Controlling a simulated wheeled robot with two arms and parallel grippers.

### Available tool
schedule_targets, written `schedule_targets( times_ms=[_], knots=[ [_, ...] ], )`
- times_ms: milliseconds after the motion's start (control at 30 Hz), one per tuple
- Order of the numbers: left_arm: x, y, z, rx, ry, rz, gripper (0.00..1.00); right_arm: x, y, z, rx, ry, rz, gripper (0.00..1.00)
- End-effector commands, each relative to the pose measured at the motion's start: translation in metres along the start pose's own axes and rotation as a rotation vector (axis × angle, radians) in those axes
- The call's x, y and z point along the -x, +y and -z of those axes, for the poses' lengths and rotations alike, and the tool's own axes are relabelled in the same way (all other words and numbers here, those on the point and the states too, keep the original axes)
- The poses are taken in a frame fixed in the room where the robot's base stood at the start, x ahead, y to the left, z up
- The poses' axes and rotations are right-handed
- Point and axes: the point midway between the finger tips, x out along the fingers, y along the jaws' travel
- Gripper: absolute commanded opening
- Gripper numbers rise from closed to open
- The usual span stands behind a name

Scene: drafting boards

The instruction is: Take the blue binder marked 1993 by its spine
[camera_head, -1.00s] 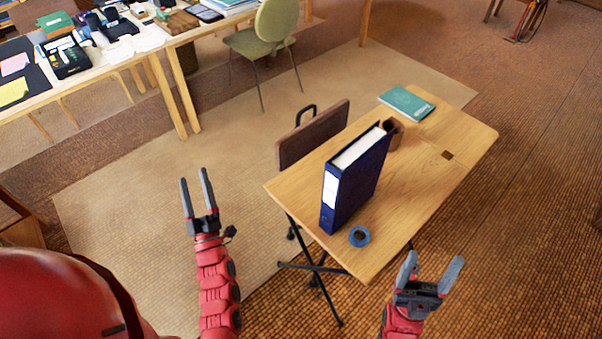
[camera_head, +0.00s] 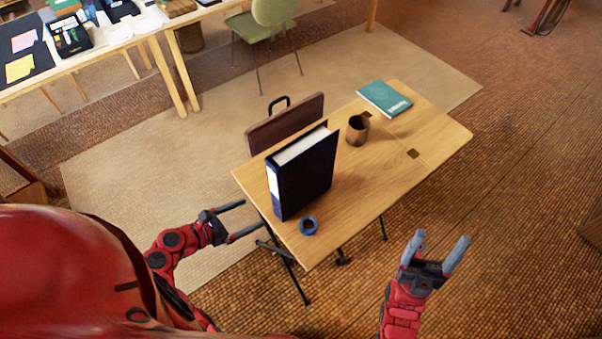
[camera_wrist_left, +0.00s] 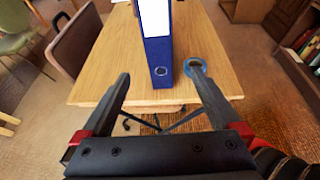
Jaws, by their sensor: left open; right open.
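A blue binder (camera_head: 305,178) stands upright near the left end of the small wooden table, its white spine label facing left. No 1993 marking can be read on it. In the left wrist view the binder's spine (camera_wrist_left: 158,60) is straight ahead, with a white label above a finger ring. My left gripper (camera_head: 250,219) is open and empty, left of the binder and apart from it, its fingers pointing toward the spine. My right gripper (camera_head: 443,248) is open and empty, to the right of the table's near edge.
A roll of blue tape (camera_head: 309,225) lies just in front of the binder; it also shows in the left wrist view (camera_wrist_left: 195,67). A brown cup (camera_head: 358,130) and a teal book (camera_head: 384,98) are farther back on the table (camera_head: 400,160).

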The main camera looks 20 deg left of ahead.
Motion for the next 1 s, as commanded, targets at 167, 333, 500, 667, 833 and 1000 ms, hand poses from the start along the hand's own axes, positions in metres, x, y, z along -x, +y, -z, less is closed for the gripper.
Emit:
schedule_targets(
  times_ms=[167, 333, 500, 667, 833, 1000],
  knots=[
    [-0.032, -0.003, -0.003, 0.003, -0.001, 0.013, 0.97, -0.009, 0.001, 0.002, 0.000, 0.000, 0.000, 0.75],
    [-0.073, -0.003, -0.004, 0.001, 0.000, 0.013, 0.97, -0.018, 0.001, 0.003, 0.000, 0.000, 0.000, 0.75],
    [-0.104, -0.001, -0.003, 0.001, 0.000, 0.005, 0.97, -0.024, 0.001, 0.004, 0.000, 0.000, 0.000, 0.75],
    [-0.116, 0.000, -0.001, 0.000, 0.002, 0.003, 0.97, -0.026, 0.001, 0.004, 0.000, 0.000, 0.000, 0.75],
    [-0.130, 0.001, -0.009, -0.002, 0.000, 0.003, 0.97, -0.034, 0.002, 0.006, 0.000, 0.000, 0.000, 0.75],
    [-0.154, 0.002, -0.014, 0.000, -0.001, 0.002, 0.97, -0.041, 0.002, 0.007, 0.000, 0.000, 0.000, 0.75]
  ],
)
